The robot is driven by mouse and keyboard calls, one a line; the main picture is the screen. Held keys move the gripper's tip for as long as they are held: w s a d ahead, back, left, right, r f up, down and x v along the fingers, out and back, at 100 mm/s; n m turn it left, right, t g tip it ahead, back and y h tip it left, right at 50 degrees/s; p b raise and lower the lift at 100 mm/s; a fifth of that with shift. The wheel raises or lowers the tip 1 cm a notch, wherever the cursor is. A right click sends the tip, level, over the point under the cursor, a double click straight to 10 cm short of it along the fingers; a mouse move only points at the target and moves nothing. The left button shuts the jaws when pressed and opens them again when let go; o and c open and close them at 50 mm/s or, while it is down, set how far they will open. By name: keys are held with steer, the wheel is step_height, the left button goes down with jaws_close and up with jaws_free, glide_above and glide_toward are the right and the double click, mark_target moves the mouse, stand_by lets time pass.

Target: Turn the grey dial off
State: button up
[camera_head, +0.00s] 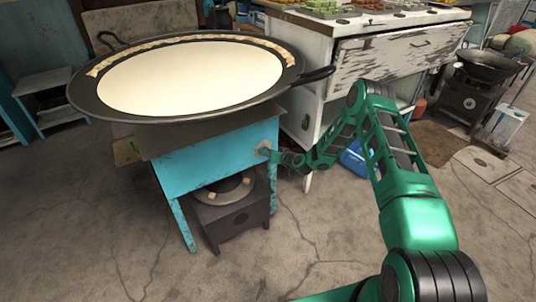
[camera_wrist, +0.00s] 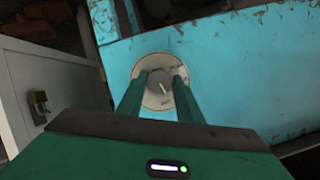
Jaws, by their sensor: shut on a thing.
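The grey dial (camera_wrist: 160,88) sits on the blue front panel of the stove stand, on a round pale plate. In the wrist view my gripper (camera_wrist: 161,78) reaches straight at it, with one finger on each side of the dial's knob. The fingers are shut on the dial. A small light mark shows on the dial's face. In the head view the dial (camera_head: 264,148) is small at the right end of the blue panel, and my gripper (camera_head: 272,153) meets it from the right. The contact itself is too small to make out there.
A wide black pan (camera_head: 290,80) of white liquid rests on the blue stand (camera_head: 215,160). A burner box (camera_head: 235,222) stands beneath. A white worn cabinet (camera_head: 310,100) is close behind my arm. A blue container (camera_head: 357,157) is on the floor. The front floor is clear.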

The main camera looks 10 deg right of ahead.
steer(key=shift+w+d+m+y, duration=0.15)
steer(key=shift+d+m+y, duration=0.4)
steer(key=shift+m, duration=0.45)
steer(key=o, duration=0.9)
steer(key=shift+f, duration=0.1)
steer(key=shift+o, duration=0.7)
steer(key=shift+a, duration=0.2)
steer(key=v, duration=1)
steer(key=shift+s+d, duration=0.25)
steer(key=shift+d, duration=0.05)
steer(key=shift+r, duration=0.3)
